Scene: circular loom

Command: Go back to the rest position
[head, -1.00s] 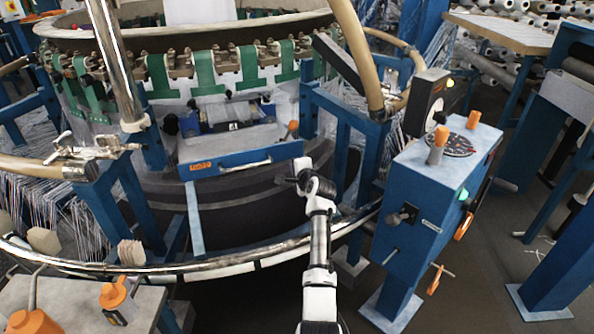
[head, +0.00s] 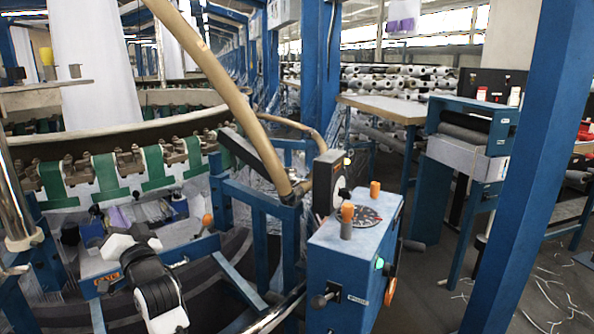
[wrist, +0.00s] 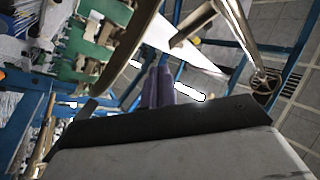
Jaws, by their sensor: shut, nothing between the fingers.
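My gripper (wrist: 158,86) shows in the wrist view, its two fingers side by side and together with nothing visible between them. It points toward a tan hoop and the loom's green straps, with no contact visible. In the head view my white and black arm is raised at the lower left, in front of the loom's blue drawer-like panel (head: 100,285). The gripper itself cannot be made out there. The circular loom (head: 110,165) with green straps fills the left side.
A blue control box (head: 340,255) with orange knobs stands right of my arm. A blue post (head: 530,170) rises at the right. A wooden-topped table (head: 385,108) and stacked rolls are behind. Floor (head: 435,290) is open between box and post.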

